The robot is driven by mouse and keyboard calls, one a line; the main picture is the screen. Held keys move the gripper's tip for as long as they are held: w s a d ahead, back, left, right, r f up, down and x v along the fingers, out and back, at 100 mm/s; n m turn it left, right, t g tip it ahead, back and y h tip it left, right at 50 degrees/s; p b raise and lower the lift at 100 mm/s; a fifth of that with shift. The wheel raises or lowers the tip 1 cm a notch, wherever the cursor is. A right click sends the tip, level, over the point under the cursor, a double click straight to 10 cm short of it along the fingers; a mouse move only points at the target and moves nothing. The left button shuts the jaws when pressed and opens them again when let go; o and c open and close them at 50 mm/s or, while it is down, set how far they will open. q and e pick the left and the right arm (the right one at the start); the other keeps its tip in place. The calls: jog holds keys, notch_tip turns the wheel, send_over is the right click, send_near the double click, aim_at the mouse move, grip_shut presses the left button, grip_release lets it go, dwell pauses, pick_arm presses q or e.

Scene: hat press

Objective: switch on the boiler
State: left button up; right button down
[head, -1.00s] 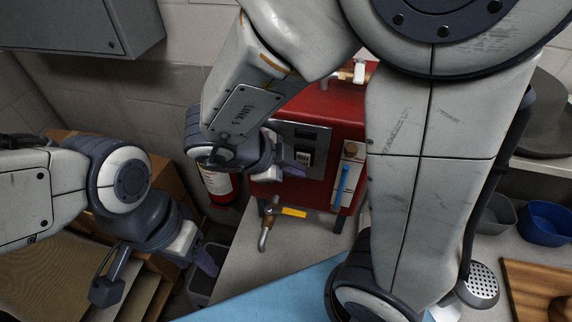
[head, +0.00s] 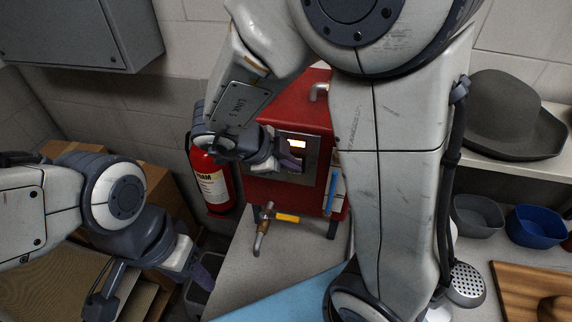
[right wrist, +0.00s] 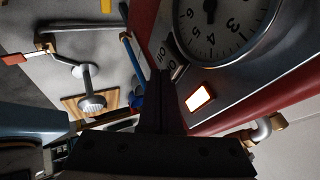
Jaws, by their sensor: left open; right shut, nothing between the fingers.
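The red boiler (head: 285,105) stands on the counter, with a metal control panel (head: 313,150) on its front. A small window on the panel, the indicator light (head: 297,144), glows bright; it also shows lit in the right wrist view (right wrist: 200,97). My right gripper (head: 291,163) is shut and empty, with its fingertips at the panel just below the light. In the right wrist view the closed fingers (right wrist: 160,95) are close to the marked switch (right wrist: 168,58) and partly hide it; contact is unclear. My left gripper (head: 205,269) is open and empty, low on the left.
A round gauge (right wrist: 215,22) is beside the switch. A tap with a yellow handle (head: 287,218) sticks out below the boiler. A fire extinguisher (head: 211,183) stands to its left. A grey hat (head: 510,115) rests on the right shelf, above bowls (head: 537,226).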

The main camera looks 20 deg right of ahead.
jog(key=shift+w+a+r+p, duration=0.45)
jog(key=shift+w+r+p, duration=0.2)
jog(key=shift+p, duration=0.4)
jog(key=shift+s, duration=0.15)
